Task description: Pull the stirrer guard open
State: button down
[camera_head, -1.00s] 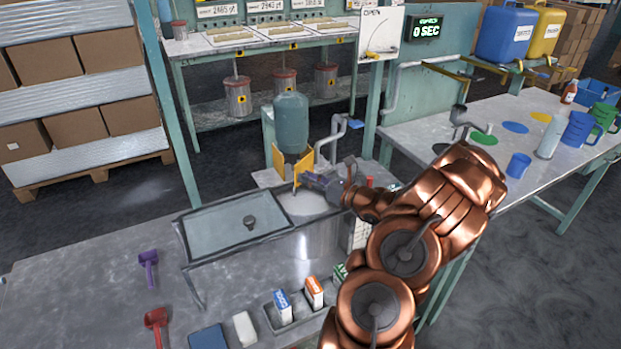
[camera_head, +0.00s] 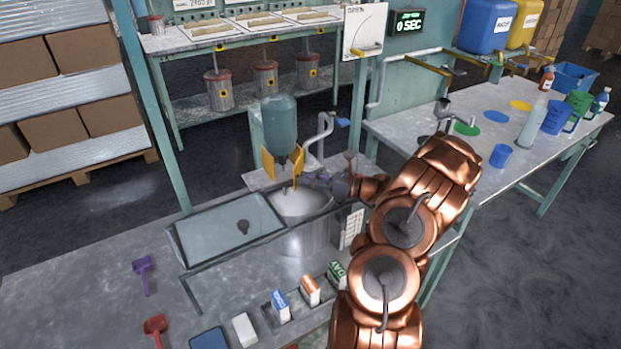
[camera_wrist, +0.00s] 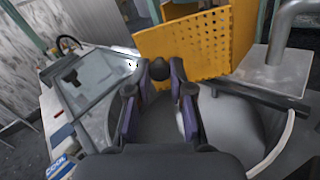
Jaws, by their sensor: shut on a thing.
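The stirrer guard shows as yellow panels (camera_head: 298,166) below a blue-green tank (camera_head: 279,125), above a round pale basin (camera_head: 303,203). The panels stand apart, with a gap between them. In the wrist view, a perforated yellow panel (camera_wrist: 205,42) of the guard fills the upper middle. My gripper (camera_wrist: 160,70) has its purple-sided fingers close together in front of this panel, shut on a small dark knob-like part at its lower left edge. How the knob joins the panel is partly hidden. My gripper also shows in the head view (camera_head: 317,179), right of the guard.
A grey bent pipe (camera_wrist: 285,40) rises close right of the guard. Small cartons (camera_head: 310,290) and scoops (camera_head: 143,270) lie on the near bench. A sign and a display (camera_head: 407,23) stand behind.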

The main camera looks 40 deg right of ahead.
jog(key=c, duration=1)
grip_release()
jog(key=shift+r, duration=0.1)
jog(key=shift+r, duration=4.95)
jog(key=shift+c, duration=0.4)
